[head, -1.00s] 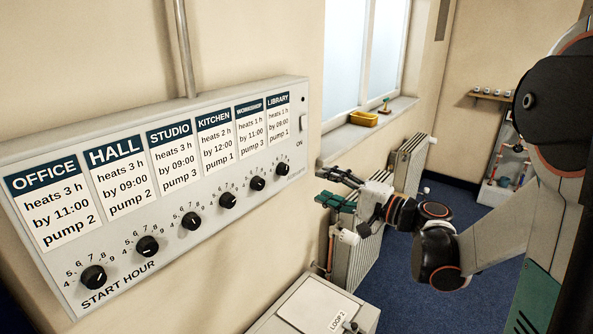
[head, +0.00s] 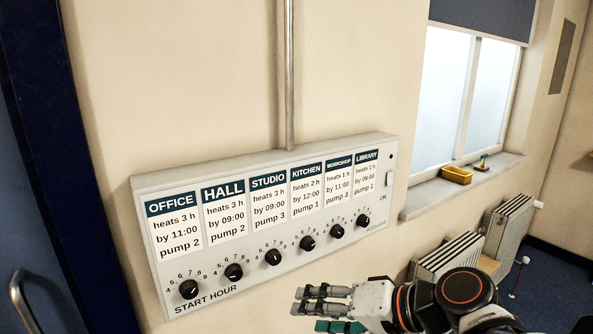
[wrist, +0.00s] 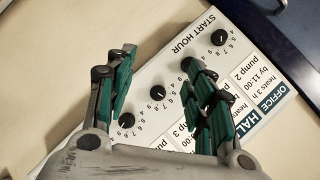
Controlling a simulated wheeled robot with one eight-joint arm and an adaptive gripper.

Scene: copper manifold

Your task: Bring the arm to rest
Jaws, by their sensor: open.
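My gripper (head: 318,308) is at the bottom of the head view, just below the right part of the wall-mounted heating panel (head: 392,165). Its fingers are open, point left and hold nothing. In the wrist view the two green-padded fingers (wrist: 158,58) stand apart, with the panel behind them, turned nearly upside down. The right finger covers part of the panel there. I cannot tell how far the fingers are from its face. My forearm is cut off by the lower edge of the head view.
The panel has a row of black knobs (head: 273,257) under room cards. A window sill (head: 415,208) with a yellow tray (head: 457,176) lies to the right, above radiators (head: 447,255). A blue door (head: 40,220) with a metal handle (head: 22,300) is at the left.

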